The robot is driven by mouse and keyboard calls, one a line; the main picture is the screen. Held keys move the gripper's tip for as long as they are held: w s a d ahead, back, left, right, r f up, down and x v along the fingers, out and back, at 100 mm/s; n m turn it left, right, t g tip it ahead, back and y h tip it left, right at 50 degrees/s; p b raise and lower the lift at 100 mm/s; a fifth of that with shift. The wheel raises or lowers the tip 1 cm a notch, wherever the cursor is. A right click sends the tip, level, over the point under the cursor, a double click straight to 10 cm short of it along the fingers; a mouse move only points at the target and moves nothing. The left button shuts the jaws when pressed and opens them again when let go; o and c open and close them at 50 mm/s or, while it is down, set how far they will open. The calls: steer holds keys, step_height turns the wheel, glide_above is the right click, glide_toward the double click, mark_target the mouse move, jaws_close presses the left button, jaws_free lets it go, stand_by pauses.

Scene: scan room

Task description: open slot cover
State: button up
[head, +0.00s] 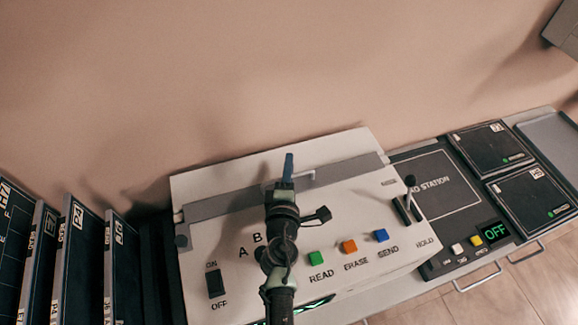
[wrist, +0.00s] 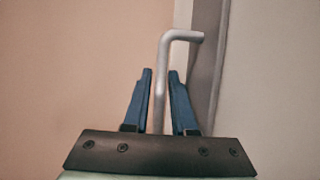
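The slot cover (head: 350,170) is a long grey strip along the back of the white console, and appears closed. Its handle (head: 305,176) is a light grey bar near the middle of the strip, partly hidden by my gripper. In the wrist view the handle (wrist: 161,85) is a bent grey rod. My gripper (head: 288,160) is at the handle, and its blue fingers (wrist: 160,72) stand on either side of the rod. Narrow gaps show between rod and fingers, so the gripper looks open. Whether either fingertip touches the rod is hard to tell.
The white console (head: 340,215) carries a power switch (head: 215,283), coloured buttons (head: 349,246) and a lever (head: 409,190). Dark upright panels (head: 125,270) stand at the left. A dark station (head: 430,185) with flat plates adjoins at the right. The wall (head: 250,70) rises close behind.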

steer(key=shift+c, duration=0.2)
jaws_close()
stand_by(1.1)
